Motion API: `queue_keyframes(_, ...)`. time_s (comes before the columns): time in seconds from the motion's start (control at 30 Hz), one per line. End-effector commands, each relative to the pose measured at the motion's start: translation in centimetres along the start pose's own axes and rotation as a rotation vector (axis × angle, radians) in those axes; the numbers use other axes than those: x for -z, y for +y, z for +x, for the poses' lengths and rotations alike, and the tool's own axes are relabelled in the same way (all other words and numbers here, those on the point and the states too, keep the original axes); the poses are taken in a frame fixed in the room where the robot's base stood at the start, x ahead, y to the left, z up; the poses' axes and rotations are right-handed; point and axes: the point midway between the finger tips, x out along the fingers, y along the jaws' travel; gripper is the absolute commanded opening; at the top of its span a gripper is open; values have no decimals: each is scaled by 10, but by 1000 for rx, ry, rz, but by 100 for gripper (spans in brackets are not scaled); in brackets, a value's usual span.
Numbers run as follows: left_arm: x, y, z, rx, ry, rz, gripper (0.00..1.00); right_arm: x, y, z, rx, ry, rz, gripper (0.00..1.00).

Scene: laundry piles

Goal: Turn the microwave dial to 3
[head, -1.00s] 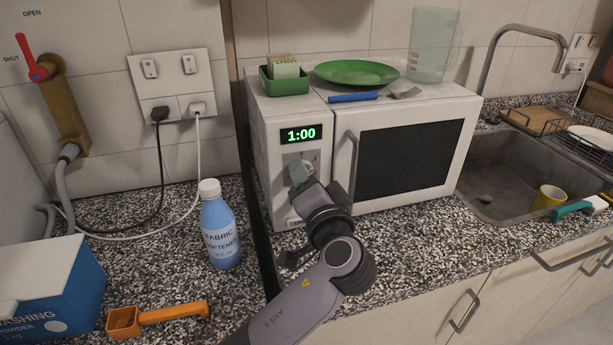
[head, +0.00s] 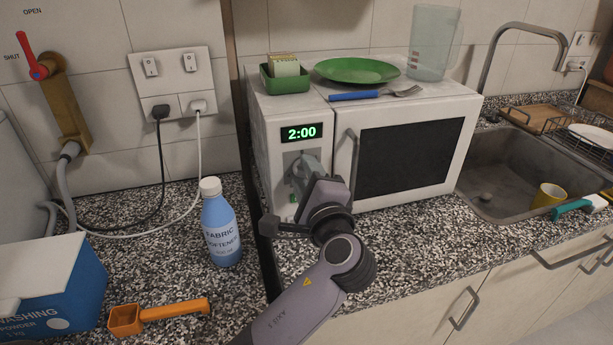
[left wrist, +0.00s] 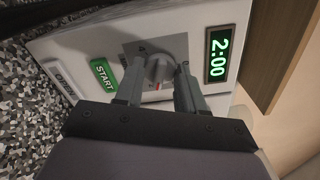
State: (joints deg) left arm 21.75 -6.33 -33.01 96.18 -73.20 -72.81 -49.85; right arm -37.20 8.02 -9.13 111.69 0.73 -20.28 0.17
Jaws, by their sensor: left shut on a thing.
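The white microwave (head: 262,165) stands on the speckled counter with its door closed. Its green display (head: 301,133) reads 2:00 and shows also in the left wrist view (left wrist: 219,58). My left gripper (head: 301,178) is at the control panel, shut on the dial. In the left wrist view the grey dial (left wrist: 158,68) sits between the two fingers (left wrist: 160,88), with a red mark near its edge. My right gripper is not in view.
A green START button (left wrist: 103,75) and an OPEN button (left wrist: 60,82) sit beside the dial. A green plate (head: 357,70), fork (head: 376,95), green tray (head: 285,84) and clear jug (head: 433,42) are on top of the microwave. A fabric softener bottle (head: 220,225) stands to the left.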

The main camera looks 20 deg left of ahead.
Motion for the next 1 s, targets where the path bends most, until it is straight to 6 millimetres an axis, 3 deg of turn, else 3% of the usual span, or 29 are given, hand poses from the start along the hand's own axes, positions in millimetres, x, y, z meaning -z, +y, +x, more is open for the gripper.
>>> queue_keyframes(1.0,2,0,-1,-1,4,947,8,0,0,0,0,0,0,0)
